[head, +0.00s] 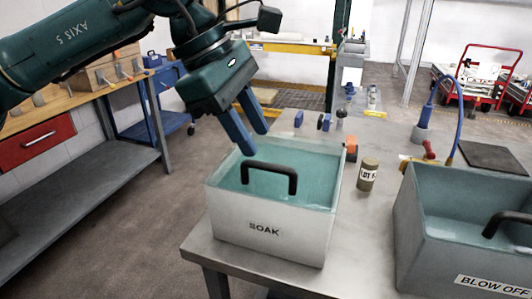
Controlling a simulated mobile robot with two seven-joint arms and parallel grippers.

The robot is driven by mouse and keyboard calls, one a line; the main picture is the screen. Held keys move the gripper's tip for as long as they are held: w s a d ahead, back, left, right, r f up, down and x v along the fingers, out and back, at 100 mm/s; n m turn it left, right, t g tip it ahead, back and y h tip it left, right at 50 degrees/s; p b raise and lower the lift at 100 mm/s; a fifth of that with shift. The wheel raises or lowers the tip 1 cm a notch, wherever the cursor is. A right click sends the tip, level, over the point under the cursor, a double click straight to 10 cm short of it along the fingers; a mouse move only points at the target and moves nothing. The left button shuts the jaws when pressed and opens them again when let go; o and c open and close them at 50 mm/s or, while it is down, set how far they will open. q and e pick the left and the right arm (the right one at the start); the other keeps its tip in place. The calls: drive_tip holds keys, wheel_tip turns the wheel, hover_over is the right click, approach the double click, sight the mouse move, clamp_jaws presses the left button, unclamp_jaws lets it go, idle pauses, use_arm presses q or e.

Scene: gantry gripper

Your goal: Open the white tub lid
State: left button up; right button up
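The white tub (263,238), marked SOAK, stands on the grey table near its front left corner. A see-through, teal-tinted lid (312,190) appears to lie flat across its top. A black bar handle (268,167) stands up from the lid. My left gripper (255,142) is above the back left part of the tub, with its two blue fingers pointing down. The fingers are apart with nothing between them. The fingertips look a little above and behind the handle and do not appear to touch it. My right gripper is not in view.
A grey tub (425,225) marked BLOW OFF, with a black handle, stands on the right. A small labelled canister (368,174) stands between the tubs. A blue hose (455,110) and a dark pad (495,157) are behind. A workbench (85,150) stands at the left.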

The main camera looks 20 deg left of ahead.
sight(271, 165)
use_arm(q)
drive_tip(key=x, duration=0.5)
clamp_jaws()
idle(0.3)
